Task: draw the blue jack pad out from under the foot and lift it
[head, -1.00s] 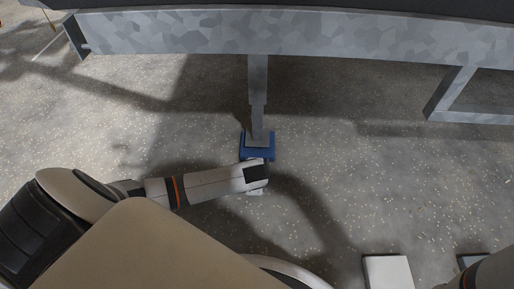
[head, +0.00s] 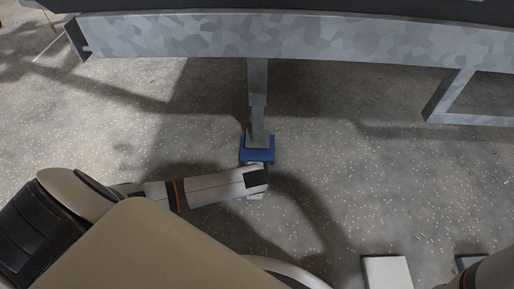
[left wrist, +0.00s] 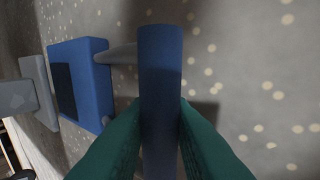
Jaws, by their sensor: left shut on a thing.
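The blue jack pad (head: 258,157) lies at the bottom of the grey jack leg (head: 258,95). The leg's flat foot (head: 257,142) still overlaps the pad in the head view, with a blue strip showing on the near side. In the left wrist view, the pad (left wrist: 92,85) has a dark patch on its face, beside the grey foot (left wrist: 36,90). Whether they touch is unclear. A blue bar handle (left wrist: 160,70) joins the pad by a grey rod. My left gripper (left wrist: 162,112) is shut on this handle with green fingers. My right gripper is out of view.
The galvanised trailer beam (head: 250,37) spans the top, above the leg. A grey bracket (head: 445,98) hangs at right. A white block (head: 387,271) lies at lower right. The speckled floor (head: 340,185) between is clear.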

